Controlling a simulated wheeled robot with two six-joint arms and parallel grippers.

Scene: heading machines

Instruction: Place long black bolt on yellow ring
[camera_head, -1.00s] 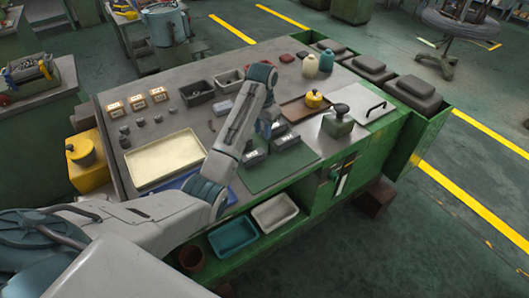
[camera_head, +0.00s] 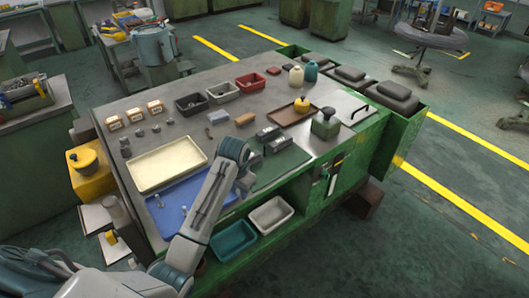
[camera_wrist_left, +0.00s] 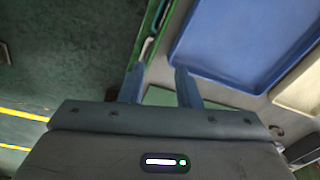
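My left gripper (camera_head: 246,186) hangs over the near edge of the workbench, just right of the blue tray (camera_head: 170,220). In the left wrist view its two fingers (camera_wrist_left: 159,88) stand apart with nothing between them, and the blue tray (camera_wrist_left: 240,40) lies beyond them to the right. A few small grey pieces (camera_head: 158,200) lie in the tray, too small to tell whether one is a long black bolt. My left forearm hides the tray's right part. I cannot make out a yellow ring. My right gripper is not in view.
A cream tray (camera_head: 168,164) lies behind the blue one. Black (camera_head: 192,103), white (camera_head: 222,92) and red (camera_head: 251,82) bins stand at the back. A teal bin (camera_head: 232,240) sits on the lower shelf.

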